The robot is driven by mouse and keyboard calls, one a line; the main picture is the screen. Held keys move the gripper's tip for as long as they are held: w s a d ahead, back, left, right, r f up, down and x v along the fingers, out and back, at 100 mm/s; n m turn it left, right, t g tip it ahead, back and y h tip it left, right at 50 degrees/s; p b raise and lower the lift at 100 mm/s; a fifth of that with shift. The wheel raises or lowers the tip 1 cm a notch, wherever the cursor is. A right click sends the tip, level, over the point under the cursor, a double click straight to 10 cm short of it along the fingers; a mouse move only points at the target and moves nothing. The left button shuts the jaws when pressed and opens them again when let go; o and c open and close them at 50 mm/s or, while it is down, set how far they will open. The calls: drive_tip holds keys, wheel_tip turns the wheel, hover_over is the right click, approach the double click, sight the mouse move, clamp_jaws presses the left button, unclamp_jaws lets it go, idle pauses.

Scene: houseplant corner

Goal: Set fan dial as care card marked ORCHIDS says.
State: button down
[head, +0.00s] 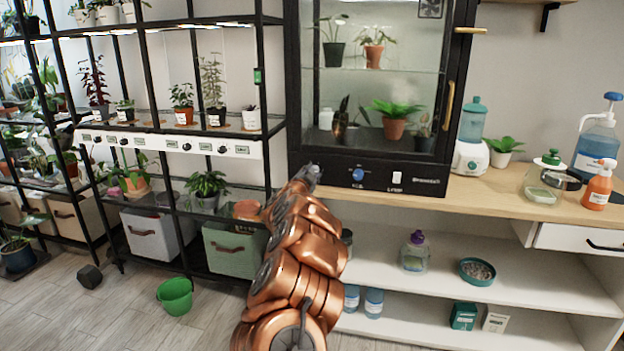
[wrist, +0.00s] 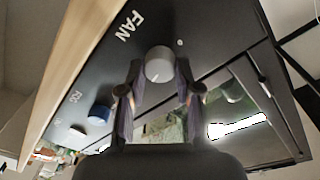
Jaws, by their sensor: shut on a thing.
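The fan dial (wrist: 158,62) is a pale grey round knob on the cabinet's black front panel, beside the white word FAN. In the wrist view my gripper's two fingers are on either side of it, shut on it. In the head view my gripper (head: 311,171) is at the left end of the panel and hides the fan dial. I cannot make out a card marked ORCHIDS in either view.
A blue knob (head: 358,174) sits right of my gripper; it also shows in the wrist view (wrist: 99,112). A white switch (head: 397,177) is further right. The glass cabinet (head: 447,90) holds potted plants. Plant shelves with a white dial strip (head: 150,142) stand left.

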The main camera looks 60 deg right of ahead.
drive_tip(key=shift+f+m+b, duration=0.1)
drive_tip(key=shift+m+b, duration=0.45)
drive_tip(key=shift+m, duration=0.55)
drive_tip(key=shift+w, duration=0.1)
drive_tip(key=c, duration=0.8)
unclamp_jaws()
drive_tip(key=shift+a, duration=0.15)
drive_tip(key=shift+s+a, duration=0.35)
drive_tip(key=shift+a, duration=0.1)
drive_tip(key=shift+v, duration=5.35)
drive_tip(key=shift+w, duration=0.1)
